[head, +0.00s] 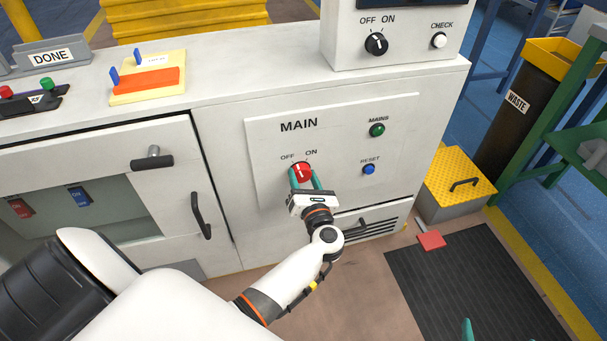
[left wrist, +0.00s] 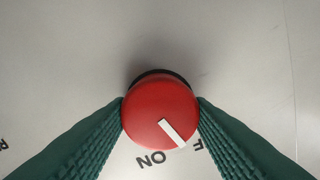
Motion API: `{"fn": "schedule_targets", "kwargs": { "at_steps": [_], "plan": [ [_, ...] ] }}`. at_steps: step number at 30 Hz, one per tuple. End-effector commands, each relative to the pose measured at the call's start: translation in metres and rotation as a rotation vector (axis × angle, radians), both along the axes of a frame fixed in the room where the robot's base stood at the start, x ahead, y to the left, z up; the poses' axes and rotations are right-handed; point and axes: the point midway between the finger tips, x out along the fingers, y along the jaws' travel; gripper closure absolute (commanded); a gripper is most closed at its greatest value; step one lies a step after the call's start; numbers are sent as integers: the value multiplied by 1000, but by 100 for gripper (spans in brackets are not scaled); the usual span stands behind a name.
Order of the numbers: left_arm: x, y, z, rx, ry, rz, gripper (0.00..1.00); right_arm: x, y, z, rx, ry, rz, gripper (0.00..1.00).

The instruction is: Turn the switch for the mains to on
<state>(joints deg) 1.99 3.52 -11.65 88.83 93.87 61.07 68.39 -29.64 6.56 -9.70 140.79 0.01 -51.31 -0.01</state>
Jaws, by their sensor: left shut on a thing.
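The red round mains switch (head: 302,171) sits on the white MAIN panel (head: 270,190), below the words OFF and ON. It has a white pointer bar. In the left wrist view the switch (left wrist: 158,108) shows upside down, its bar pointing between the two words, nearer OFF. My left gripper (head: 304,178) is shut on the switch, with one green finger at each side of it. The fingers (left wrist: 160,108) also show in the left wrist view. A green fingertip at the bottom edge of the head view appears to be my right gripper (head: 467,330); the rest is out of frame.
A green MAINS lamp (head: 377,130) and a blue RESET button (head: 368,169) are right of the switch. A black OFF/ON knob (head: 376,43) is on the box above.

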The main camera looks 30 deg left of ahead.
Motion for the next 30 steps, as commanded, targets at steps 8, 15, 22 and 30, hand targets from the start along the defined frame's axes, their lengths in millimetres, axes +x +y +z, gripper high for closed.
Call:
{"fn": "schedule_targets", "kwargs": {
  "at_steps": [8,15,22,30],
  "plan": [
    [0,-1,3,160,196,1,77,-81,-30,-44,-117,530,-41,5],
    [0,-1,3,305,364,0,77,-115,-40,-39,-152,710,-54,5],
    [0,-1,1,420,497,-2,77,-109,-39,-52,-153,723,-52,5],
    [0,-1,0,507,598,-1,77,-100,-37,-89,-155,738,-48,5]
  ]
}}
